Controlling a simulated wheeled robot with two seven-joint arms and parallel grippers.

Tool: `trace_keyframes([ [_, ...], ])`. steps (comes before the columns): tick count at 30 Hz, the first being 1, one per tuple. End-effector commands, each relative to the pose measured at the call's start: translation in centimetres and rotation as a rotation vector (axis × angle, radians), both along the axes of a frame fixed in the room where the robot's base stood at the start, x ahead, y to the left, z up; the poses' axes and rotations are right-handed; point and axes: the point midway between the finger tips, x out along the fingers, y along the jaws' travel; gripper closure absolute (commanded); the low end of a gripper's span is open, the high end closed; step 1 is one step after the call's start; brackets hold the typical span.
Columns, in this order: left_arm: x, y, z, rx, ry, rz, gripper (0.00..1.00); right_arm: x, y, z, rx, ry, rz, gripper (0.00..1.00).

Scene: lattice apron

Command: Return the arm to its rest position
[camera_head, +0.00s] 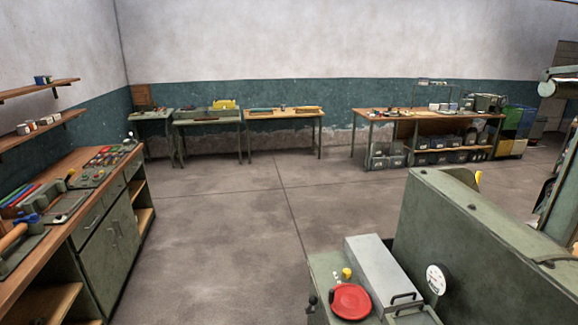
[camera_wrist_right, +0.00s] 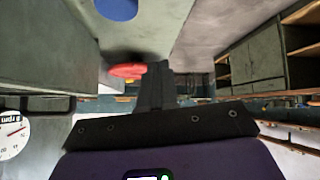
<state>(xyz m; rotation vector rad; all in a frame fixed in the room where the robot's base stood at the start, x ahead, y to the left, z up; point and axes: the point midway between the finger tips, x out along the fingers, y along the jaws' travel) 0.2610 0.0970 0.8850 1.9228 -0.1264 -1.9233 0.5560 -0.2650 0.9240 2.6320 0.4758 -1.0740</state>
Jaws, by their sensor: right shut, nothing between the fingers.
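My right gripper (camera_wrist_right: 155,75) shows in the right wrist view as dark fingers closed together, with nothing between them. Its dark mounting plate and purple wrist body fill the bottom of that view. A red round part (camera_wrist_right: 127,71) appears just left of the fingertips in that view; I cannot tell how far apart they are. In the head view a red disc (camera_head: 350,301) sits on the green machine at the lower right. Neither arm nor gripper shows in the head view.
The green machine (camera_head: 480,245) with a white dial (camera_head: 436,279) fills the lower right. A wooden-topped workbench (camera_head: 98,185) with tools runs along the left. Tables (camera_head: 284,117) and a long bench (camera_head: 425,117) line the far wall. The middle floor (camera_head: 230,220) is clear.

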Motion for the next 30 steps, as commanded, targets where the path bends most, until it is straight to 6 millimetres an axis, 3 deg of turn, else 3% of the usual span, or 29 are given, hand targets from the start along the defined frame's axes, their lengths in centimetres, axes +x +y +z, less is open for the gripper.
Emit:
trace_keyframes([
  [1, 0.0, 0.0, 0.0, 0.000, 0.000, 0.000, 1.00, -3.1, 2.5, -1.7, 0.081, 0.096, -0.068, 1.00],
  [3, 0.0, 0.0, 0.0, 0.000, 0.000, 0.000, 1.00, -7.3, 5.5, -3.4, 0.170, 0.222, -0.158, 1.00],
  [6, 0.0, 0.0, 0.0, 0.000, 0.000, 0.000, 1.00, -13.4, 9.4, -4.7, 0.266, 0.404, -0.269, 1.00],
  [11, 0.0, 0.0, 0.0, 0.000, 0.000, 0.000, 1.00, -22.7, 14.2, -5.0, 0.353, 0.671, -0.406, 1.00],
  [15, 0.0, 0.0, 0.0, 0.000, 0.000, 0.000, 1.00, -30.5, 17.3, -3.7, 0.383, 0.887, -0.502, 1.00],
  [18, 0.0, 0.0, -3.5, 0.000, 0.000, 0.000, 1.00, -29.6, 16.9, -7.4, 0.381, 0.865, -0.501, 1.00],
  [24, 0.0, 0.0, -8.5, 0.000, 0.000, 0.000, 1.00, -29.5, 16.9, -12.4, 0.381, 0.863, -0.501, 1.00],
  [30, 0.0, 0.0, -12.0, 0.000, 0.000, 0.000, 1.00, -29.5, 16.8, -15.9, 0.381, 0.862, -0.500, 1.00],
])
